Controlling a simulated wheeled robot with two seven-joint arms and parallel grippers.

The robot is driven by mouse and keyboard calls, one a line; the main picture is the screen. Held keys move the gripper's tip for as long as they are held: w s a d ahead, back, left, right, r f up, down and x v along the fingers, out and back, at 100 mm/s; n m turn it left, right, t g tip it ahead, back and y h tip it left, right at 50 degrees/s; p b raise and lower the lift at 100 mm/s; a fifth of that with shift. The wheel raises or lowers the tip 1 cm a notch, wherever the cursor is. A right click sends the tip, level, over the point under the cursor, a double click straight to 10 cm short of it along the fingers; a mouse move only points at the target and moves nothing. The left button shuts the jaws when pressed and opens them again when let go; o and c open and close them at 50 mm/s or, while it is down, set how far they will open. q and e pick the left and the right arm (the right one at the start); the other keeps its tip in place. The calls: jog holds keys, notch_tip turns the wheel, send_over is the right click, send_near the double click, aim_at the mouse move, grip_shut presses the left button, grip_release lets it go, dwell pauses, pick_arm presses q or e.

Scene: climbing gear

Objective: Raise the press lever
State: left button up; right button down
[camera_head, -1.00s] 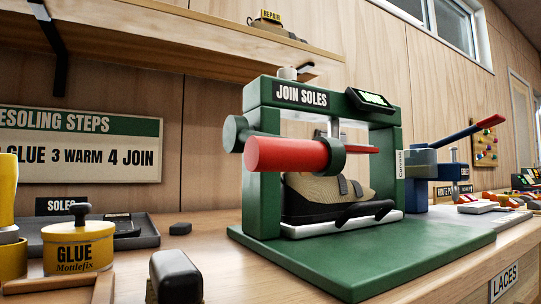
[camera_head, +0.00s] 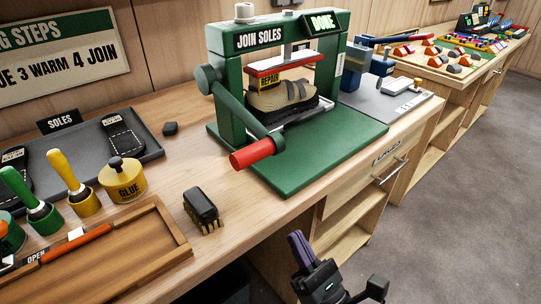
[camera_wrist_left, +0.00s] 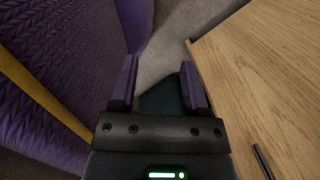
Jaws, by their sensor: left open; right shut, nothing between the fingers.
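The green press (camera_head: 222,110) stands on the bench with a green base plate. Its lever runs from the pivot at the press's left side down towards me, ending in a red handle (camera_head: 252,153) beside the base plate's front left edge. A tan and black shoe (camera_head: 288,96) with a yellow REPAIR tag sits inside, under a red pressing plate (camera_head: 285,66); I cannot tell whether they touch. The display (camera_head: 322,22) reads DONE. My right gripper (camera_head: 296,238) is shut and empty, below and apart from the handle. My left gripper (camera_wrist_left: 159,85) shows only in the left wrist view, open and empty.
A brush (camera_head: 201,208), a GLUE pot (camera_head: 123,180) and a wooden tray (camera_head: 165,222) lie left of the press. A soles tray (camera_head: 85,170) is behind them. A blue tool (camera_head: 357,62) stands right. In the left wrist view, a wooden edge (camera_wrist_left: 215,60) is close right of the fingers.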

pick_arm(q)
jog(key=shift+s+a+r, duration=0.1)
jog(key=shift+s+r, duration=0.35)
jog(key=shift+r, duration=0.25)
pick_arm(e)
jog(key=r+n+y, duration=0.2)
jog(key=s+a+r+n+y, duration=0.1)
jog(key=n, duration=0.1)
jog(key=shift+r, duration=0.25)
jog(key=p+x, duration=0.1)
jog(key=x, duration=0.9)
jog(key=shift+f, duration=0.1)
pick_arm(q)
jog(key=shift+w+r, duration=0.15)
jog(key=shift+r, duration=0.25)
